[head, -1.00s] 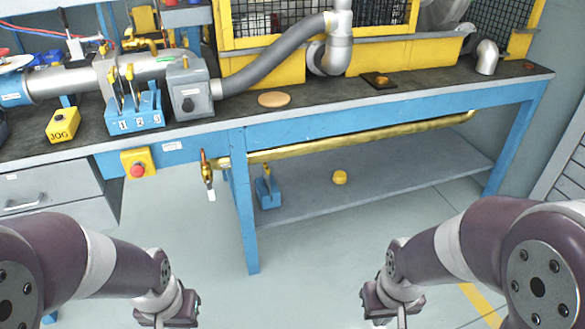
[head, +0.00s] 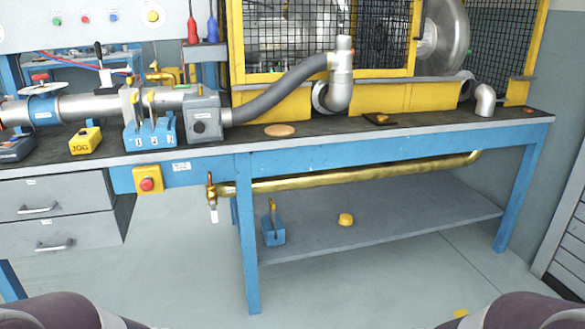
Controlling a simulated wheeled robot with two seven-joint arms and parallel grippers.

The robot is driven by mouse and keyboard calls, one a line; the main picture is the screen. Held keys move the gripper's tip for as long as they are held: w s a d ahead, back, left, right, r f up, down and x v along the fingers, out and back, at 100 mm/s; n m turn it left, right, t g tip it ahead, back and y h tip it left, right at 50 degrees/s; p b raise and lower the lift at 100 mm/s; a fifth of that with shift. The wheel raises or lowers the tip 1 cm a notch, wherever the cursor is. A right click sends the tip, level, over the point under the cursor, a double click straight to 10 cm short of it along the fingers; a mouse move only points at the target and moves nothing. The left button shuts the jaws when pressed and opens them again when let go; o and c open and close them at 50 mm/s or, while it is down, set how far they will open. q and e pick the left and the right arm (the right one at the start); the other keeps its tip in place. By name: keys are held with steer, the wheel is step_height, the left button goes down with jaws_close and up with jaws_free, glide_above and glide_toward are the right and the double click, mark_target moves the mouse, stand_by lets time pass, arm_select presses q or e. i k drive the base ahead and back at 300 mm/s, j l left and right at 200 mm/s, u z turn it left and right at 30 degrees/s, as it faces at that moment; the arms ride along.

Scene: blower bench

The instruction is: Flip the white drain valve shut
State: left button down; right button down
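A brass valve (head: 211,192) sits at the left end of the brass pipe (head: 330,179) that runs under the front of the blue bench. It has an orange-brown upright part on top, and a small white piece (head: 214,215) hangs below it, pointing down. I cannot tell at this size whether the white piece is a lever or a spout. Neither of my grippers is in view. Only rounded parts of my arms show at the bottom left and bottom right edges, well apart from the valve.
The bench (head: 380,145) carries grey ducting, a yellow JOG box (head: 86,141) and a blue numbered block (head: 150,133). A red button on a yellow box (head: 148,180) is left of the valve. A blue-based item (head: 273,230) and yellow knob (head: 345,219) rest on the lower shelf.

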mark_target(214, 212)
steer(key=i+u, duration=0.1)
steer(key=u, duration=0.15)
steer(key=i+j+u, duration=0.1)
steer(key=u, duration=0.15)
steer(key=i+l, duration=0.1)
steer(key=i, duration=0.3)
steer(key=i+l, duration=0.1)
steer(key=i, duration=0.3)
